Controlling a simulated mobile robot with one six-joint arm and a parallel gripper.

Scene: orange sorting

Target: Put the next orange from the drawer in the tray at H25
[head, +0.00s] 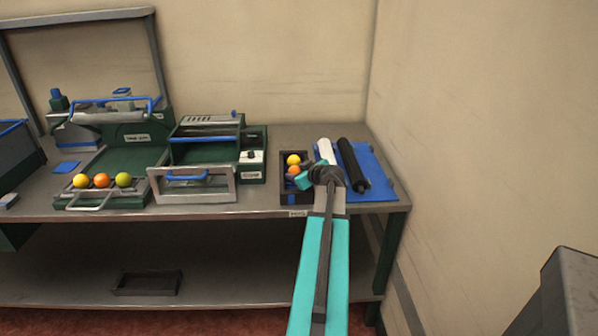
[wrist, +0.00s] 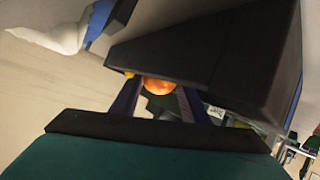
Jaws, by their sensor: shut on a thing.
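My gripper (head: 303,178) is over the dark tray (head: 285,199) at the right part of the bench. It is shut on an orange (wrist: 159,87), seen between the two fingers in the wrist view. In the head view an orange (head: 294,170) shows beside the fingers. A yellow fruit (head: 293,160) is at the far end of the tray, just behind it. I cannot tell whether the held orange touches the tray floor. The open drawer (head: 90,202) at left has a yellow fruit (head: 80,181), an orange (head: 101,180) and a greenish fruit (head: 123,179) along its front.
A blue mat (head: 381,172) with a white roll (head: 326,151) and a black roll (head: 353,165) lies right of the tray. A green machine with a metal-framed front (head: 192,199) stands left of it. A wall closes the right side. A dark flat tray (head: 148,283) lies on the lower shelf.

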